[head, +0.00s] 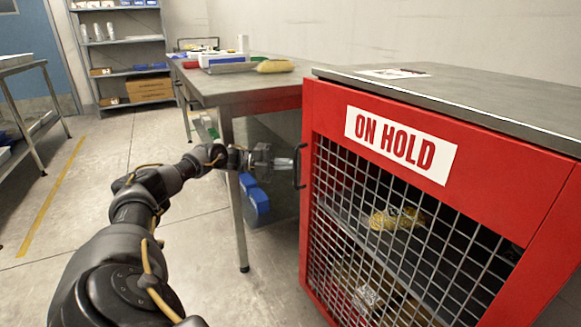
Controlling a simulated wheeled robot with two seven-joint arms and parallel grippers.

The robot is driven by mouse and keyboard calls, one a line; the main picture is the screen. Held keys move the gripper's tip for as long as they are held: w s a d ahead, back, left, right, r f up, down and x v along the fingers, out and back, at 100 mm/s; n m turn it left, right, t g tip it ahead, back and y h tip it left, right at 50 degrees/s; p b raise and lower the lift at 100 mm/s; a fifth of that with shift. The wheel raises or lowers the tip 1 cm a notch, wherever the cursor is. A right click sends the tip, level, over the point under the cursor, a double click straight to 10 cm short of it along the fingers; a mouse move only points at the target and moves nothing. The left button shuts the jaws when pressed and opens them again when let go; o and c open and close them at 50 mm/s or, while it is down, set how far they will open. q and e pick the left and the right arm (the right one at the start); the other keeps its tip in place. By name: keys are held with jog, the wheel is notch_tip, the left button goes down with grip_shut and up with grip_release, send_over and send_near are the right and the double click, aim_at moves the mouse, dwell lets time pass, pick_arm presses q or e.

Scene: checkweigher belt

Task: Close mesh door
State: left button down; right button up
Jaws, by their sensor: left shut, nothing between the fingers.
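The mesh door (330,122) is a red frame with grey wire mesh and an "ON HOLD" sign (401,144). It is on the front of a red cage cabinet (563,250) at the right of the head view. A dark handle (299,166) stands out at the door's left edge. My left gripper (287,163) is shut and empty, its fingertips pointing right, right beside the handle. I cannot tell whether they touch it. Whether the door stands slightly ajar is unclear. My right gripper is out of view.
A grey-topped table (245,86) stands behind my left gripper, with a yellow packet (275,66) on it. Papers (393,73) lie on the cabinet's top. Yellow packs (397,218) are behind the mesh. The floor at left is mostly clear.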

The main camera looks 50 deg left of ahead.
pick_arm(q)
jog(key=p+v, duration=0.1)
jog(key=v, duration=0.7)
jog(key=shift+s, duration=0.2)
dwell(0.6)
